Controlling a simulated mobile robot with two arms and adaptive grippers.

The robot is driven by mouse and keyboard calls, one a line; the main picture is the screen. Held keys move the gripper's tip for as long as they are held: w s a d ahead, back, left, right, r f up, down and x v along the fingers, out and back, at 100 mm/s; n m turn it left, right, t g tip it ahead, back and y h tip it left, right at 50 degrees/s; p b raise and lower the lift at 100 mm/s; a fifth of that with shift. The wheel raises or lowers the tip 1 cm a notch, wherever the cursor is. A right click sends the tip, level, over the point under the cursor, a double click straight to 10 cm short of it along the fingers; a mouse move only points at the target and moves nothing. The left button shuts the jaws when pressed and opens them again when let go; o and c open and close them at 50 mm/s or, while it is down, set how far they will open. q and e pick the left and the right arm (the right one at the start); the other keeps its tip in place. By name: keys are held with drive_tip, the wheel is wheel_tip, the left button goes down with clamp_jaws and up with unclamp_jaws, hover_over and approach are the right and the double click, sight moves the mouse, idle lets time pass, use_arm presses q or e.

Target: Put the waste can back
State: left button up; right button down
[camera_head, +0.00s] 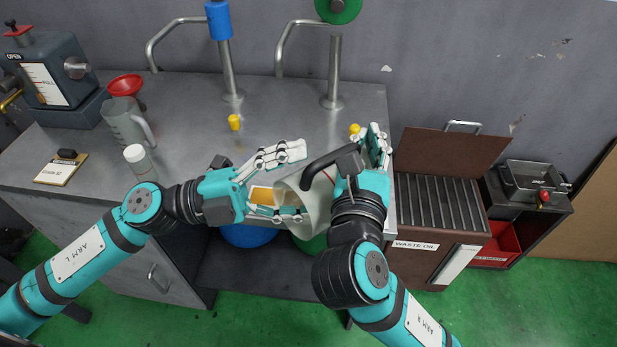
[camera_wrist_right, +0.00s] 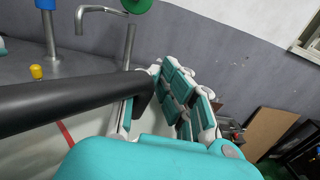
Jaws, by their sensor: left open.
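The waste can (camera_head: 318,203) is a cream-coloured can with a black handle (camera_head: 325,166) and a red line on its side. It is at the front edge of the bench and looks tilted to the left. My right gripper (camera_head: 367,152) is shut on its handle; in the right wrist view the black handle (camera_wrist_right: 60,104) runs into the fingers (camera_wrist_right: 160,95). My left gripper (camera_head: 284,184) is open just left of the can, its fingers spread beside the can's left end. An amber-filled tray (camera_head: 263,194) shows between those fingers. The can's lower part is partly hidden.
A brown "WASTE OIL" cabinet (camera_head: 415,244) with a slatted top (camera_head: 440,203) and raised lid stands right of the bench. A grey jug (camera_head: 124,122), red funnel (camera_head: 125,87) and white-capped bottle (camera_head: 137,158) stand at left. Two posts rise behind. Blue (camera_head: 248,236) and green containers sit below.

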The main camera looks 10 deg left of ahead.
use_arm(q)
drive_tip(key=shift+x, duration=0.85)
drive_tip(key=shift+s, duration=0.1)
drive_tip(key=c, duration=1)
use_arm(e)
drive_tip(key=c, duration=1.6)
unclamp_jaws()
drive_tip(key=shift+a, duration=0.1)
drive_tip(key=shift+o, duration=0.2)
